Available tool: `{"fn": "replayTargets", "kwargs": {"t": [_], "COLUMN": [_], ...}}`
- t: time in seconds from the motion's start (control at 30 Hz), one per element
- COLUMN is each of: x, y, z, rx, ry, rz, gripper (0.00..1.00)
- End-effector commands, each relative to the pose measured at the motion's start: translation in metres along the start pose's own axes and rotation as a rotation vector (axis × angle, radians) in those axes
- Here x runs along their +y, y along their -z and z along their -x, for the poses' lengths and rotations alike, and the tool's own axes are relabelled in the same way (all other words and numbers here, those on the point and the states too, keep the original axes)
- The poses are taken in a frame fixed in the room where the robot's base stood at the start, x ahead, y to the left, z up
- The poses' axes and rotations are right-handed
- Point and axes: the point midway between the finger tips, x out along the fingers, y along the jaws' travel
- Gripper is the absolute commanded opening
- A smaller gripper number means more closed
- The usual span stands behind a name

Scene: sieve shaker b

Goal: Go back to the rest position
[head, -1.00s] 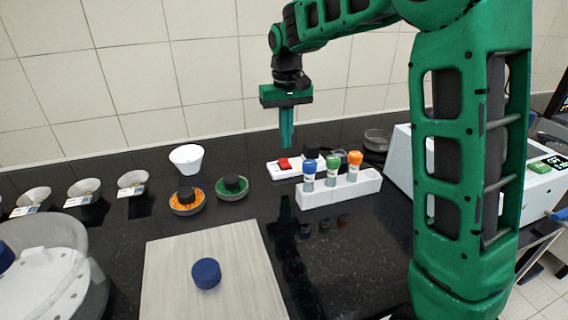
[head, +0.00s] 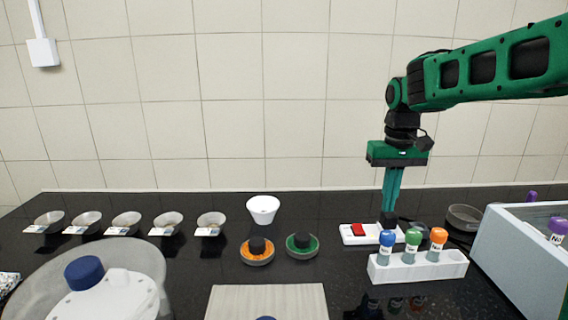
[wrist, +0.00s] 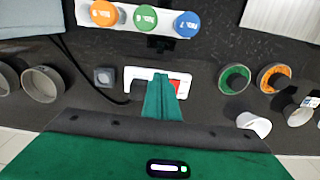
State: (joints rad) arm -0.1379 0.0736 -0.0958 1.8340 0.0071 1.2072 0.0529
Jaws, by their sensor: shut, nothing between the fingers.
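My gripper (head: 392,208) hangs pointing down at the right of the head view, its green fingers together and empty. It is behind the white rack (head: 417,266) of capped vials and close over the white switch box with a red button (head: 358,230). The wrist view also shows the closed fingers (wrist: 163,98) in front of the switch box (wrist: 178,88). From these views I cannot tell exactly how high the fingertips are above the box.
The rack holds blue, green and orange capped vials. A white machine (head: 522,262) stands at the right. Orange (head: 257,252) and green (head: 301,246) dishes, a white cup (head: 263,209), a pale board (head: 268,303) and several small bowls (head: 127,223) lie leftward. Dark counter shows between them.

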Motion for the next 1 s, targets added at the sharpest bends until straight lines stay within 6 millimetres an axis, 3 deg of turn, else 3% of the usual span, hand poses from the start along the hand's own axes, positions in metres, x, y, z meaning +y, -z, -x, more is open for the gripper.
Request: {"fn": "replayTargets", "kwargs": {"t": [0.17, 0.33, 0.53, 0.7, 0.83, 1.0], "x": [0.037, 0.074, 0.117, 0.133, 0.136, 0.137], "y": [-0.057, -0.117, -0.203, -0.271, -0.303, -0.317], "z": [0.015, 0.01, -0.026, -0.062, -0.08, -0.089], "rx": [0.013, 0.012, -0.002, -0.015, -0.021, -0.024], "ry": [-0.008, -0.015, -0.01, 0.002, 0.009, 0.013], "rz": [-0.032, -0.109, -0.292, -0.439, -0.507, -0.54], "gripper": [0.0, 0.0, 0.0, 0.0, 0.0, 0.0]}}
